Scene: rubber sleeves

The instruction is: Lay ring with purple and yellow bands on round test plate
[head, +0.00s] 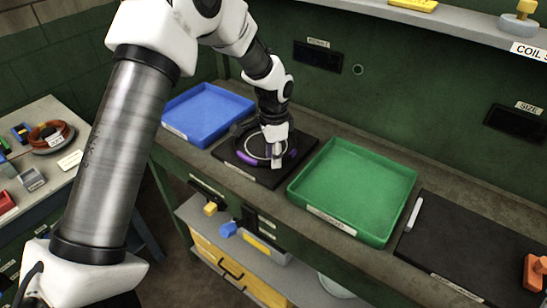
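A ring with purple bands (245,158) shows at the dark square plate (262,176) on the bench, between the blue and green trays. It is dark with purple patches on its near and right sides; I cannot make out a yellow band. A pale circle is drawn on the plate, and the ring appears to be around it. My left gripper (276,161) points down at the ring's near right side, with its fingers at the rim and covering part of it. Whether the fingers are closed on the ring is too small to tell. My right gripper is not in view.
A blue tray (169,132) and a green tray (328,211) flank the plate, both empty. A dark mat (455,250) with a pale stick (414,214) and an orange object (536,272) lies at right. A side table (70,179) holds coils and small parts.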

